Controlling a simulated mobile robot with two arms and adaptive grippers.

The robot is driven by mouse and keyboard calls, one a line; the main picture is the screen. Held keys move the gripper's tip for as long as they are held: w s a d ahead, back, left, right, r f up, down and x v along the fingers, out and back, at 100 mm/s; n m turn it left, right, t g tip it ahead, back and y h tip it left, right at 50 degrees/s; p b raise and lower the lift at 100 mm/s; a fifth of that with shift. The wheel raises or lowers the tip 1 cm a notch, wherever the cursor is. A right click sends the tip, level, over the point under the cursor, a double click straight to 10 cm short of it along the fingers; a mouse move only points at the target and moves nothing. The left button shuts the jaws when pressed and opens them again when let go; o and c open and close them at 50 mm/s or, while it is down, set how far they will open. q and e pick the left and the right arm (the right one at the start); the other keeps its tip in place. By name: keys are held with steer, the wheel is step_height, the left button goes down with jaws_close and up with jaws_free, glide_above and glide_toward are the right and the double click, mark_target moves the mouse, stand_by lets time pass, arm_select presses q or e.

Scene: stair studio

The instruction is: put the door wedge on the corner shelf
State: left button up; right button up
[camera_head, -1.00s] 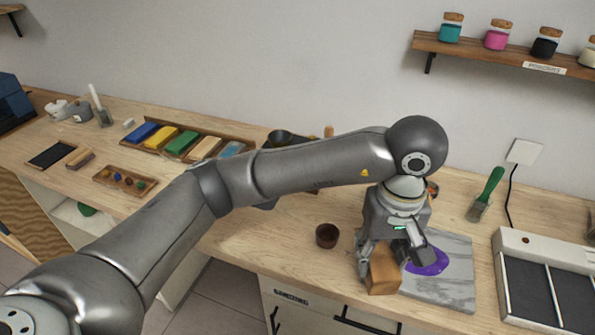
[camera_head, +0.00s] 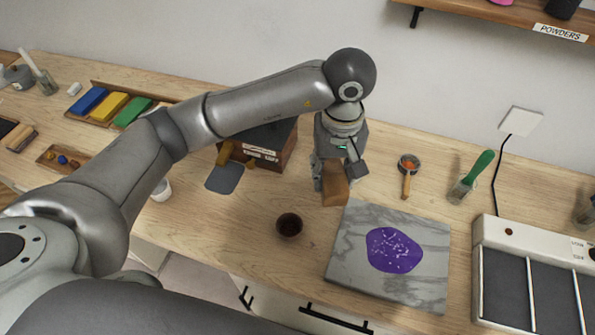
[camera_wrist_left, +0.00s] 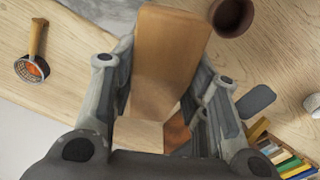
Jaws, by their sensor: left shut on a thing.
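The door wedge (camera_head: 336,192) is a light brown wooden block. My left gripper (camera_head: 337,176) is shut on it, just past the back left corner of the marble slab. The head view does not make clear whether the wedge touches the worktop. In the left wrist view the wedge (camera_wrist_left: 172,45) sits between the two fingers and sticks out beyond them. No shelf I can identify as the corner shelf shows now. My right gripper is not in view.
A marble slab (camera_head: 345,262) bears purple powder (camera_head: 393,250). Around it are a small brown cup (camera_head: 289,226), a strainer (camera_head: 408,165), a green-handled brush (camera_head: 472,175) and a dark box (camera_head: 285,150). A wall shelf labelled POWDERS (camera_head: 510,18) hangs at upper right.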

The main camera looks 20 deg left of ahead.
arm_select(q)
steer(key=a, duration=0.2)
steer(key=p, duration=0.1)
steer(key=shift+w+a+f, duration=0.25)
steer(key=shift+a+f, duration=0.1)
steer(key=shift+a, duration=0.05)
steer(key=a+f, duration=0.1)
steer(key=a+f+p, duration=0.1)
steer(key=f, duration=0.1)
steer(key=w+a+f, duration=0.1)
steer(key=f, duration=0.1)
steer(key=shift+w, duration=0.1)
steer(key=shift+a+f, duration=0.2)
steer(key=f+p, duration=0.2)
steer(key=shift+a+f+p, duration=0.3)
steer(key=shift+f, duration=0.05)
steer(key=shift+w+f, duration=0.1)
steer(key=shift+f, duration=0.45)
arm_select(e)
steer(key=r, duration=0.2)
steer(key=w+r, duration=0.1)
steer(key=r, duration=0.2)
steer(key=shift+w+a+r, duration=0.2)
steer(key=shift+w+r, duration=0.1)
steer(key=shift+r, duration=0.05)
